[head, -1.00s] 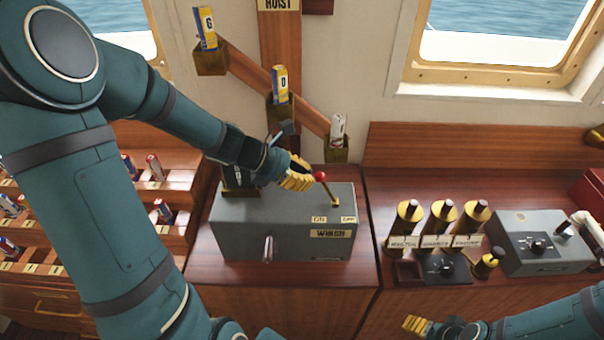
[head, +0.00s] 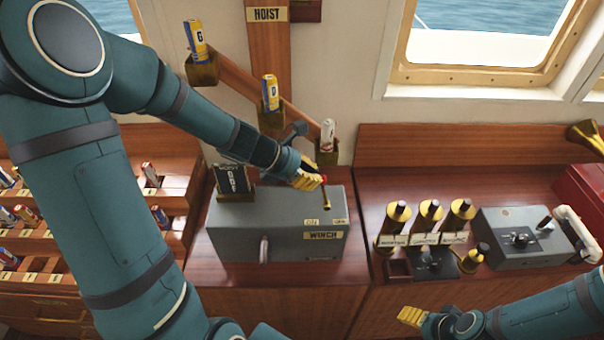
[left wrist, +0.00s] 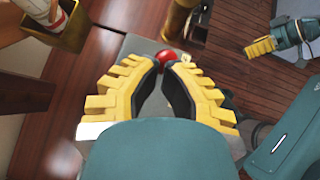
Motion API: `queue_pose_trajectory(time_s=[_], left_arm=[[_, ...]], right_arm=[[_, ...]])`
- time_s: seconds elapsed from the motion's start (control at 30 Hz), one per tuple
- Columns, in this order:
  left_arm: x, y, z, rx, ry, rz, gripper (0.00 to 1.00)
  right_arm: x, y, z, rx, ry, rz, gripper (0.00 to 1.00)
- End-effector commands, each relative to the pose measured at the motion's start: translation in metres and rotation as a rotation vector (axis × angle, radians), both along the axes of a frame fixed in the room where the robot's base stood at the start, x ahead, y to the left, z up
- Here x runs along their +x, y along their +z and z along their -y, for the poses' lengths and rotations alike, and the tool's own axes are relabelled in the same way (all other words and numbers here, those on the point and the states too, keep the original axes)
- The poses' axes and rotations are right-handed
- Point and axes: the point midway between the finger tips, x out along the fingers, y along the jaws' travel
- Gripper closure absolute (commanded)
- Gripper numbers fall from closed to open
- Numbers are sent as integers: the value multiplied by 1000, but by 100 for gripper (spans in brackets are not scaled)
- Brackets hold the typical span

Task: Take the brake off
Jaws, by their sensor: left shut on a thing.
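The grey winch box (head: 235,235) stands on the wooden console, with small ON and OFF labels and a WINCH plate (head: 323,235) at its right. A brake lever (head: 326,197) with a brass stem and red knob rises from its top, near upright with a slight lean left. My left gripper (head: 312,180) is shut on the lever's red knob. In the left wrist view the knob (left wrist: 167,57) sits at the fingertips. My right gripper (head: 412,317) is low at the right, away from the winch; its finger opening is unclear.
A crank handle (head: 264,249) projects from the box front. Holders with cartridges line a sloping rail (head: 245,80) behind. Brass cylinders (head: 428,220) and a grey switch box (head: 525,250) stand to the right.

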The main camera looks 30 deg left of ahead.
Motion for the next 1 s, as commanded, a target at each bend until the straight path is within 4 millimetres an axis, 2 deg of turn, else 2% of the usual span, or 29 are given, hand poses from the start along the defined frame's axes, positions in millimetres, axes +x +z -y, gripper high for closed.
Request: queue_pose_trajectory(time_s=[0.2,0.5,1.0], left_arm=[[12,7,21,0,-4,3,100],[24,7,40,-1,-3,1,100],[32,6,52,-1,0,1,100]], right_arm=[[0,3,0,1,0,0,36],[0,0,0,0,0,0,36],[0,-2,0,-1,0,0,36]])
